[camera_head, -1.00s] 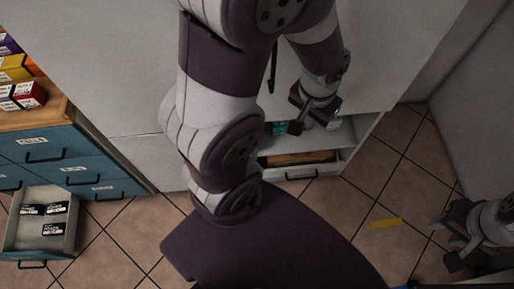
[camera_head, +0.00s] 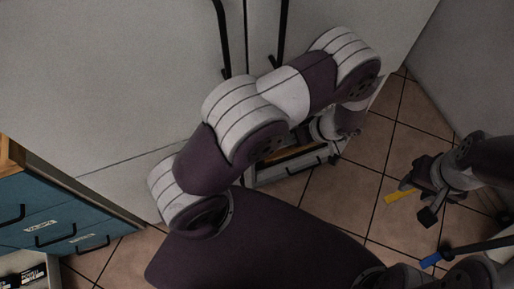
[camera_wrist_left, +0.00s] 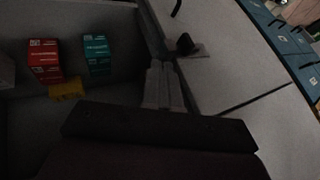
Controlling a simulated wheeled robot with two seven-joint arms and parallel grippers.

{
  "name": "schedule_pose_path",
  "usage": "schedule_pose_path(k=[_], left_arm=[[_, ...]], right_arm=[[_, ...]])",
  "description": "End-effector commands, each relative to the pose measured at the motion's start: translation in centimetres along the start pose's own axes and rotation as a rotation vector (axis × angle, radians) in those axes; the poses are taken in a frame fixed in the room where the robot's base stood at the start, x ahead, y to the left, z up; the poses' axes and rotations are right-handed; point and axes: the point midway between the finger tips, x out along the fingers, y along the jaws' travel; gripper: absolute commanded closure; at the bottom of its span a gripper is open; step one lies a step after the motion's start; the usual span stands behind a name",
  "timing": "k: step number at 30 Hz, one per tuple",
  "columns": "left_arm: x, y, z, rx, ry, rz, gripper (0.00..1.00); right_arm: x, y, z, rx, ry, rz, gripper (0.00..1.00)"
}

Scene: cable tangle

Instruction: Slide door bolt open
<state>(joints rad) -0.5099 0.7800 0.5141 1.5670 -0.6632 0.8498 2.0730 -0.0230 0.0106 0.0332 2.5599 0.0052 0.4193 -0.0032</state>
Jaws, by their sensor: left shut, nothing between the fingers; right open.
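The tall grey cabinet (camera_head: 130,80) has two doors with dark bar handles (camera_head: 222,40) in the head view. I cannot make out a door bolt for certain. In the left wrist view, a small dark block on a grey plate (camera_wrist_left: 198,52) sits by the pale panel edge; I cannot tell what it is. My left gripper (camera_wrist_left: 163,88) is shut and empty in the left wrist view, beside the open compartment. In the head view its fingers are hidden behind my left arm. My right gripper (camera_head: 415,203) is open and empty above the tiled floor at the right.
The open compartment holds a red box (camera_wrist_left: 44,60), a teal box (camera_wrist_left: 97,54) and a yellow item (camera_wrist_left: 67,89). A yellow strip (camera_head: 400,198) lies on the floor near my right gripper. Blue drawers (camera_head: 50,215) stand at the left. A blue-tipped dark rod (camera_head: 432,260) shows at lower right.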

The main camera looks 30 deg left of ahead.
Motion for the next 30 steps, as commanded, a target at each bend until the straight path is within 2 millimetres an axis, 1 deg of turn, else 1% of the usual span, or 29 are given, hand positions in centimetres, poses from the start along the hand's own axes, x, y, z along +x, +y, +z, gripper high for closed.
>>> schedule_pose_path(k=[5, 12, 14, 15, 18, 21, 25, 30], left_arm=[[3.3, -0.1, 0.1, 0.000, -0.001, -0.007, 1.00], [8.6, -0.1, 0.1, -0.001, -0.004, -0.005, 1.00], [9.7, -0.1, 0.1, 0.000, -0.003, -0.005, 1.00], [9.8, -0.9, 0.0, 0.001, -0.003, -0.004, 1.00], [10.5, -2.2, 0.0, 0.001, -0.004, -0.003, 1.00], [10.9, -3.0, 0.0, 0.000, -0.002, -0.002, 1.00], [11.2, -3.6, 0.0, 0.000, -0.003, -0.001, 1.00], [11.3, -3.6, 0.1, 0.000, -0.003, -0.001, 1.00]], right_arm=[[0.4, 0.0, 0.1, 0.000, 0.000, 0.000, 0.57], [0.9, 0.0, 0.1, 0.000, 0.000, 0.000, 0.57], [1.0, 0.0, 0.1, 0.000, 0.000, 0.000, 0.57], [0.7, 0.0, 0.1, 0.000, -0.001, 0.000, 0.57], [0.5, 0.0, 0.1, 0.000, 0.000, 0.000, 0.57], [0.5, 0.0, 0.1, 0.000, 0.000, 0.000, 0.57], [0.4, 0.0, 0.1, 0.000, 0.000, 0.000, 0.57], [0.5, 0.0, 0.1, 0.000, 0.000, 0.000, 0.57]])
